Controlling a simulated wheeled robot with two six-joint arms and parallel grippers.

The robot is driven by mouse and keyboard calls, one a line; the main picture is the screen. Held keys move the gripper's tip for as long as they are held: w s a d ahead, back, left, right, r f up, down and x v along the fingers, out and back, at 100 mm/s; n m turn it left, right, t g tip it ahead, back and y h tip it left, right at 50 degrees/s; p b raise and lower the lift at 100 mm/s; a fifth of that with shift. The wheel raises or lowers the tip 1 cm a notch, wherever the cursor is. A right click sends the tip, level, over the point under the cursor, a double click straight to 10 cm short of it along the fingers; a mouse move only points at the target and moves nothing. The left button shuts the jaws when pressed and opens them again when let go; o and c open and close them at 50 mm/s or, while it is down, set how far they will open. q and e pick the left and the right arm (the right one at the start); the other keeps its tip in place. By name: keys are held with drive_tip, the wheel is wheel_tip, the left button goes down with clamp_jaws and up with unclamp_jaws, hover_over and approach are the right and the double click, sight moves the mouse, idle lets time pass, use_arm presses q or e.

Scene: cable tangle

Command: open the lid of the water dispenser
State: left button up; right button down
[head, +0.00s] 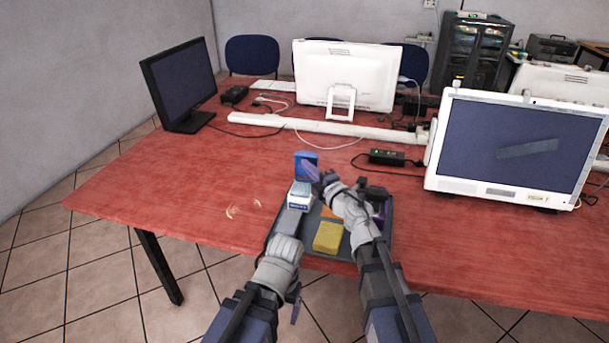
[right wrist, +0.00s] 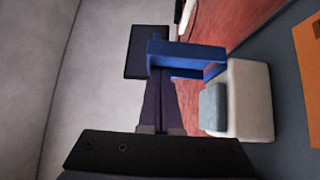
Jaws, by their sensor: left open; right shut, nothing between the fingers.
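A small white body with a pale blue part (head: 300,195) stands at the tray's left side. I take it for the water dispenser; it also shows in the right wrist view (right wrist: 245,100). A blue open frame (right wrist: 190,55) shows against its far end there; in the head view it is a blue block (head: 306,158). I cannot tell whether the frame is the lid. My right gripper (head: 311,172) is shut and empty, its purple fingertips at the blue frame; contact is unclear. My left gripper (head: 295,306) is open, low at the table's front edge, mostly hidden by its wrist.
A dark grey tray (head: 308,245) holds a yellow block (head: 328,236) and an orange piece, partly hidden by my right arm. A black power brick (head: 386,157) and cables lie behind. Monitors stand left (head: 180,82), back and right (head: 512,148). The red table (head: 160,190) is clear at left.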

sight(311, 159)
drive_tip(key=shift+w, duration=0.55)
drive_tip(key=shift+w, duration=0.1)
drive_tip(key=shift+w+d+r, duration=0.1)
drive_tip(key=shift+w+d, duration=0.05)
drive_tip(key=shift+w, duration=0.4)
drive_tip(key=shift+w+d+r, duration=0.1)
drive_tip(key=shift+w+d, duration=0.05)
drive_tip(key=shift+w, duration=0.4)
drive_tip(key=shift+w+d+f, duration=0.1)
drive_tip(key=shift+w+f, duration=0.05)
drive_tip(key=shift+w, duration=0.1)
